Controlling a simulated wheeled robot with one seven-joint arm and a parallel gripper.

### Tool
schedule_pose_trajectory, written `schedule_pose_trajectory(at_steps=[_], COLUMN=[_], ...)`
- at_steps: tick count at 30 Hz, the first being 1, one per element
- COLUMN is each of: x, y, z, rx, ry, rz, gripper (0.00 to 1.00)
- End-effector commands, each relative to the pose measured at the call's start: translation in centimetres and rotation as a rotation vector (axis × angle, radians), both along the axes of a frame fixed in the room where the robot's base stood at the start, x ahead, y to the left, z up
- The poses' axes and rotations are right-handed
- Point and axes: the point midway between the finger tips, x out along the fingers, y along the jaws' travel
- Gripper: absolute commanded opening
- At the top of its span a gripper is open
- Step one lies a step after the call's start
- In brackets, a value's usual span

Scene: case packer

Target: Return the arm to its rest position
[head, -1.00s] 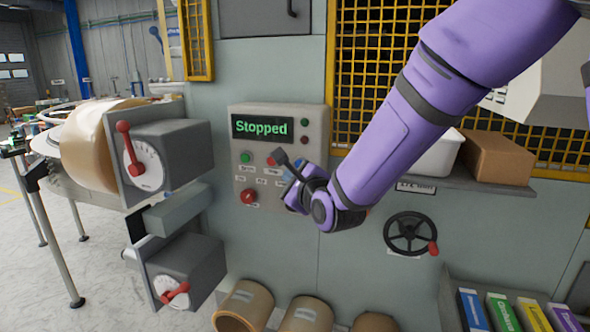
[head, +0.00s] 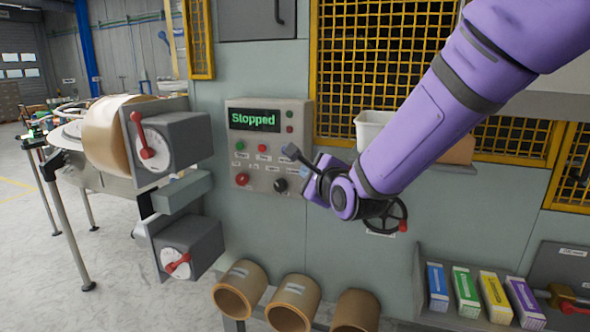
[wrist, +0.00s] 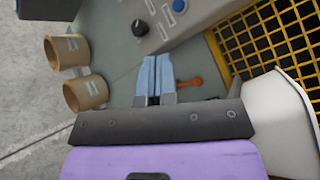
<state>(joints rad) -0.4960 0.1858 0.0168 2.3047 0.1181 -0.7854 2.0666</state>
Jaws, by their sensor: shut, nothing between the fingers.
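The panel's display reads "Stopped". In the wrist view my gripper's two pale blue fingers (wrist: 154,78) lie side by side, closed, with nothing between them. The panel also shows in the wrist view (wrist: 165,30), beyond the fingertips. My gripper looks apart from the panel in the head view. My forearm hides part of the black handwheel (head: 398,225) and of the shelf.
Two grey dial boxes with red levers, an upper one (head: 185,142) and a lower one (head: 200,245), jut out at the left. Several brown rolls (head: 240,290) lie below. A white bin (head: 372,128) stands on the shelf. Coloured cartons (head: 466,292) sit at lower right.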

Motion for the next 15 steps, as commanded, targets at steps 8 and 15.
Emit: schedule_pose_trajectory(at_steps=[8,15], x=[-1.2,-4.2], y=[-3.7,-9.3], z=[1.7,3.7], rx=[-0.229,-0.58], ry=[0.004,0.025], rz=[0.006,0.056], gripper=[0.0,0.0])
